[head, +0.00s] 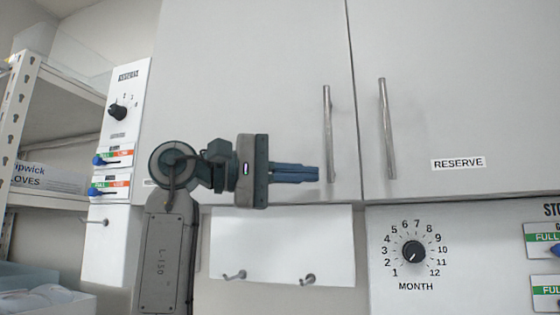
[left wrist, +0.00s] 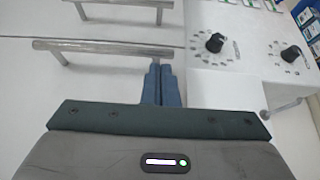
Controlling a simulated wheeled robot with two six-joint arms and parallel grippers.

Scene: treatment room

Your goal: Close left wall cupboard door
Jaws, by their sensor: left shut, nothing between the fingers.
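The left wall cupboard door (head: 245,80) is a large pale panel with a vertical metal bar handle (head: 328,130) near its right edge. It looks about flush with the right door (head: 450,80), with a thin dark seam between them. My left gripper (head: 318,173) is shut and empty, pointing right, in front of the door's lower right part beside the handle's lower end. In the left wrist view, the shut blue fingers (left wrist: 161,85) reach close to the end of the left door handle (left wrist: 90,47). I cannot tell whether they touch the door. My right gripper is not in view.
The right door has its own bar handle (head: 387,130) and a RESERVE label (head: 458,163). Below are a white hook panel (head: 285,245) and a MONTH dial (head: 414,251). A metal shelf unit (head: 25,110) stands at the left, with a narrow control panel beside it.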

